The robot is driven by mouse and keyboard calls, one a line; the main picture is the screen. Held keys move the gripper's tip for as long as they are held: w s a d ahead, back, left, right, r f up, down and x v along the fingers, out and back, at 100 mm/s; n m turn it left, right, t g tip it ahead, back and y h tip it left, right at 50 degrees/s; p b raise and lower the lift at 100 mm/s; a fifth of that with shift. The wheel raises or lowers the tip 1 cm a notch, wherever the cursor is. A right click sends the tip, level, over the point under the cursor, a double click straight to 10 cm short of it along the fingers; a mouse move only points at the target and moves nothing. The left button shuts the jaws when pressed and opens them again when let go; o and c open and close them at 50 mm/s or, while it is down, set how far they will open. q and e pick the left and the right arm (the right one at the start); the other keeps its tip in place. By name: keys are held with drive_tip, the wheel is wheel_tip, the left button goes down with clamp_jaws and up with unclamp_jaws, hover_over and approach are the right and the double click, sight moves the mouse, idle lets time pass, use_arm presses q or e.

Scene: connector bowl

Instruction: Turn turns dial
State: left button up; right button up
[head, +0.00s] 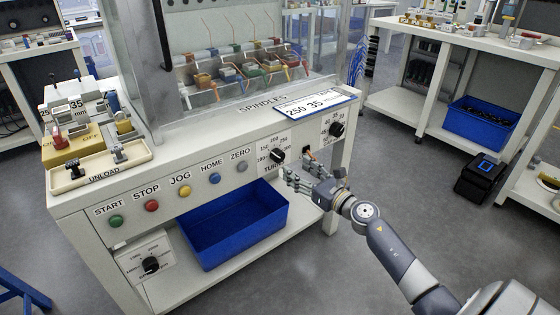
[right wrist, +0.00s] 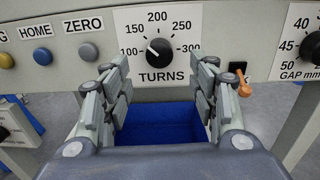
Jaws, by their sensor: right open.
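The TURNS dial is a black round knob (head: 277,155) on a white scale plate on the machine's front panel. In the right wrist view the knob (right wrist: 159,51) sits centred, with marks from 100 to 300 around it. Its pointer appears to face the left side of the scale, towards 100–150; the exact value is unclear. My right gripper (head: 288,181) is open and empty in front of the panel, just below the dial. In the right wrist view its two fingers (right wrist: 160,75) stand apart on either side below the knob, not touching it. My left gripper is out of view.
The GAP dial (head: 337,129) is right of TURNS, with a small switch with an orange part (right wrist: 243,85) between. ZERO (head: 243,166) and several other buttons lie left. A blue bin (head: 235,232) sits below the panel. A display plate (head: 318,105) reads 250 and 35.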

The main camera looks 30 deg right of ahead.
sight(281, 157)
drive_tip(key=w, duration=0.5)
drive_tip(key=w+a, duration=0.1)
drive_tip(key=w, duration=0.2)
drive_tip(key=shift+w+b, duration=0.1)
drive_tip(key=shift+b, duration=0.3)
drive_tip(key=c, duration=1.1)
